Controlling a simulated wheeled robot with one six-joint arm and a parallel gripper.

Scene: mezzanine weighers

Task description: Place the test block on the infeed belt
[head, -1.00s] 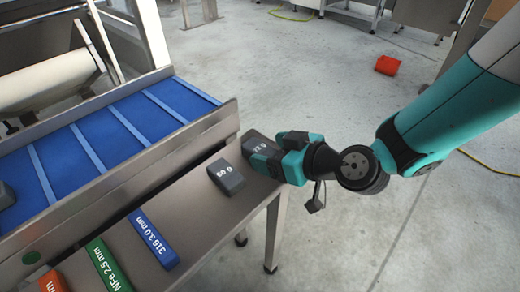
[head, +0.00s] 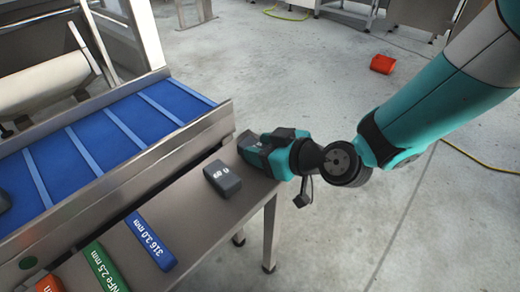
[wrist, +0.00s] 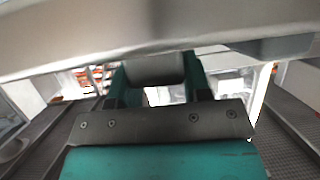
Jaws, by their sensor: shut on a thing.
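My gripper (head: 258,148) is at the right end of the steel ledge, shut on a dark grey block (head: 246,139) that is mostly hidden by the fingers. In the wrist view the grey block (wrist: 155,68) shows between the teal fingers. I cannot tell whether it still touches the ledge. A second grey block (head: 222,179), with a white weight marking, lies to its left on the ledge. A blue block marked 316 3.0 mm (head: 150,241) and a green block marked NFe 2.5 mm (head: 106,268) lie nearer. The blue infeed belt (head: 95,133) runs behind the ledge.
A raised steel side rail (head: 130,170) stands between the ledge (head: 190,210) and the belt. An orange block (head: 48,284) is at the bottom left. A dark object sits at the belt's left edge. An orange-red object (head: 383,64) lies on open floor.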

